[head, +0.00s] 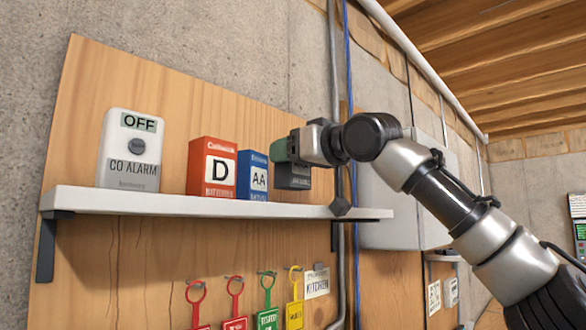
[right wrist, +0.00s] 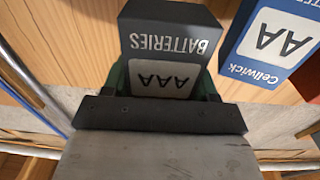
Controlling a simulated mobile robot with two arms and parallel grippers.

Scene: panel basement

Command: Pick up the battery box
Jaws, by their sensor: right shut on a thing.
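A black battery box (head: 294,180) marked AAA is at the right end of the white shelf (head: 230,206). It also shows upside down in the right wrist view (right wrist: 170,45). My right gripper (head: 284,152) is shut on this box, with its green fingers on either side, as the right wrist view (right wrist: 162,82) shows. The gripper hides the box's upper part in the head view. I cannot tell whether its base touches the shelf. A red D battery box (head: 212,170) and a blue AA battery box (head: 252,176) stand to its left. My left gripper is not in view.
A grey CO alarm (head: 131,150) stands at the shelf's left end. Coloured tags (head: 268,318) hang on hooks below the shelf. A grey pipe (head: 338,70) and blue cable run up the wall close to my right gripper. A grey cabinet (head: 390,215) is behind my arm.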

